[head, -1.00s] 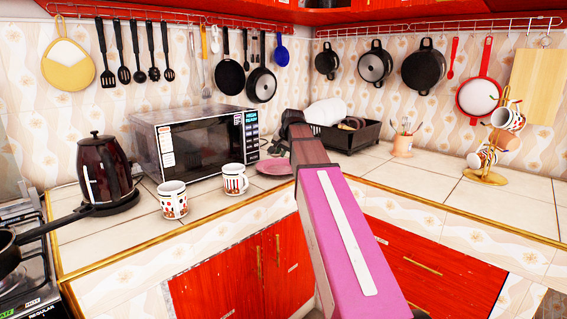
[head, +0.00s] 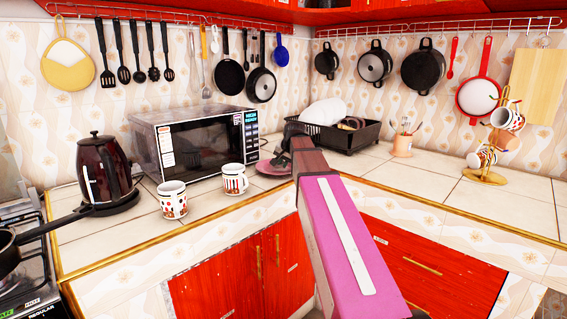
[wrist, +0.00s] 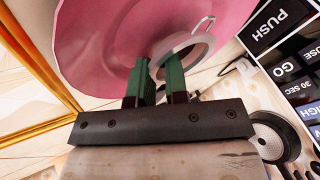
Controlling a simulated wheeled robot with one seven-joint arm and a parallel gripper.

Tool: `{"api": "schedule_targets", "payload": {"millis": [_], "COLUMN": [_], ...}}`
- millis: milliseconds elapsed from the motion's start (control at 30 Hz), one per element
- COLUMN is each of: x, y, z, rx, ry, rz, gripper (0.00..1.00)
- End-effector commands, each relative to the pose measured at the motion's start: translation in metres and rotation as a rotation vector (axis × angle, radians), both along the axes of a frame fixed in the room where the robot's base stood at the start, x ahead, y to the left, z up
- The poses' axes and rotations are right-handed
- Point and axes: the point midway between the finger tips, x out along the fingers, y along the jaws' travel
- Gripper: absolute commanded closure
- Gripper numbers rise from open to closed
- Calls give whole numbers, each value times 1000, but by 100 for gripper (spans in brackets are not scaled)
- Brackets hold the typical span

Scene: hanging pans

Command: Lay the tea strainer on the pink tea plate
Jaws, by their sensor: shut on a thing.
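The pink tea plate (head: 268,168) lies on the counter just right of the microwave's front; it fills the upper part of the wrist view (wrist: 105,40). My gripper (wrist: 160,78) has its green fingers in front of the plate's face in the wrist view, shut on the tea strainer. The strainer (wrist: 201,48) shows as a pale grey ring with a small loop, overlapping the plate's right part in the wrist view. Whether it touches the plate, I cannot tell. In the head view my gripper (head: 284,152) is over the plate's right side, and the strainer cannot be made out.
The microwave (head: 200,140) stands close left of the plate, its buttons (wrist: 280,20) near my gripper. A black dish rack (head: 345,136) stands behind to the right. Two patterned mugs (head: 173,200) (head: 235,180) stand to the left. The right counter's front is clear.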

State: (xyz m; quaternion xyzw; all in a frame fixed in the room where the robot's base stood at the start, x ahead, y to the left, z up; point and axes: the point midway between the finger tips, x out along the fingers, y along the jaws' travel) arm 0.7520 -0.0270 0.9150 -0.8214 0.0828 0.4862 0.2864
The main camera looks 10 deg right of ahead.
Motion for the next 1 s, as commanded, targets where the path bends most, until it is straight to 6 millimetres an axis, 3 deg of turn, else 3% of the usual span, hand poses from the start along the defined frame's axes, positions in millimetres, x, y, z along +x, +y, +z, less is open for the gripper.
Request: {"api": "schedule_targets", "payload": {"millis": [200, 233, 300, 667, 1000], "x": [0, 0, 0, -1, -24], "y": [0, 0, 0, 0, -6], "z": [-6, -5, -5, -2, 41], "rx": [0, 0, 0, -1, 0], "ry": [0, 0, 0, 3, -1], "rz": [0, 0, 0, 0, 0], "gripper": [100, 76, 60, 60, 60]}}
